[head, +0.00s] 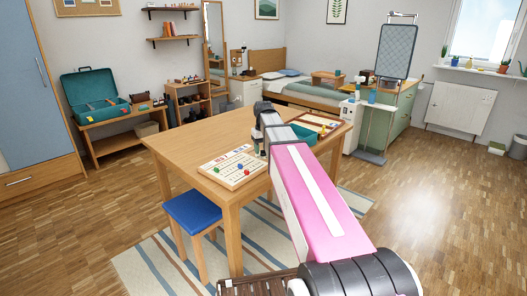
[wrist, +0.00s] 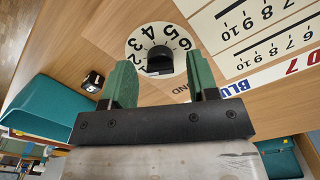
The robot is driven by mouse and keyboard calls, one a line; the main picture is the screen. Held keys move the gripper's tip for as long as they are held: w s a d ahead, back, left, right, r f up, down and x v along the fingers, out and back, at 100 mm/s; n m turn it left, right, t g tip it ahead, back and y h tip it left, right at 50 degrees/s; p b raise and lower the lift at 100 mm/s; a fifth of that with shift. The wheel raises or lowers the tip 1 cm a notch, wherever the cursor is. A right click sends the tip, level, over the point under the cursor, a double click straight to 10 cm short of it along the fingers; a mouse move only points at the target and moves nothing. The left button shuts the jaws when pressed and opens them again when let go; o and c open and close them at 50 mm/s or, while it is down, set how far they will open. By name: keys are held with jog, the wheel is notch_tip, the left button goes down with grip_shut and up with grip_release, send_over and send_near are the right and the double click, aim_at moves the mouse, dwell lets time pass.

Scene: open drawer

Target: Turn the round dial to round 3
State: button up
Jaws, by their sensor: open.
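The round dial (wrist: 133,46) is a white disc with black numerals around a black knob (wrist: 160,58), set in a wooden board. Numerals 1 to 6 show in the wrist view; I cannot tell which one the knob points to. My gripper (wrist: 159,66) has green fingers, open and apart, one on either side of the knob's near part. No contact with the knob is visible. The right finger partly hides the lettering, of which "ND" shows.
A teal tray (wrist: 45,103) and a small black die (wrist: 93,80) are left of the dial. White score panels (wrist: 268,42) are to the right. The wooden table (head: 190,140) has bare room at its left; a blue stool (head: 193,210) stands beside it.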

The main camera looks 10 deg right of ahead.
jog(key=shift+f, duration=0.5)
jog(key=c, duration=0.9)
jog(key=shift+m, duration=0.3)
jog(key=m, duration=0.3)
jog(key=shift+a+m, duration=0.1)
jog(key=shift+m, duration=1.9)
